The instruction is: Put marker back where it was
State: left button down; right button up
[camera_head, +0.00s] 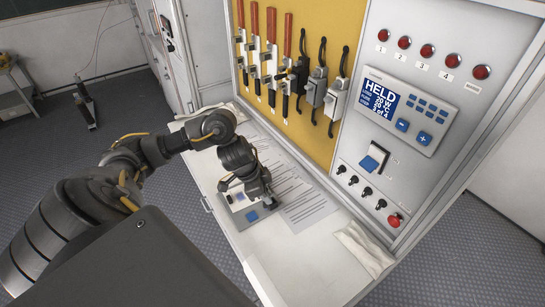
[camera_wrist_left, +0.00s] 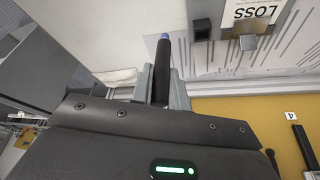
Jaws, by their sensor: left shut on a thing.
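The marker (camera_wrist_left: 162,70) is a dark, slim stick with a blue end, seen in the left wrist view. My left gripper (camera_wrist_left: 161,90) is shut on it, with one grey finger on each side. The marker points away from the gripper, over the white worktop. In the head view my left gripper (camera_head: 262,198) is low over the worktop, beside a grey plate with blue squares (camera_head: 252,216). The marker cannot be made out there, and I cannot tell whether it touches anything.
The white worktop (camera_head: 315,262) carries printed sheets (camera_head: 300,200) and a pale cloth (camera_head: 363,250). Behind stands a yellow panel (camera_head: 335,30) with red-handled switches, and a control panel with a "HELD" display (camera_head: 380,97).

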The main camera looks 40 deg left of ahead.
pick_arm(q)
jog(key=w+a+f, duration=0.1)
jog(key=w+f, duration=0.1)
jog(key=f, duration=0.1)
jog(key=w+a+f, duration=0.1)
jog(key=w+f, duration=0.2)
jog(key=f, duration=0.1)
jog(key=w+a+f, duration=0.2)
jog(key=w+f, duration=0.1)
jog(key=shift+f+b, duration=0.3)
jog(key=shift+b, duration=0.05)
jog(key=shift+f, duration=0.1)
jog(key=shift+f, duration=0.15)
jog(key=c, duration=1.4)
grip_release()
jog(key=shift+o, duration=0.2)
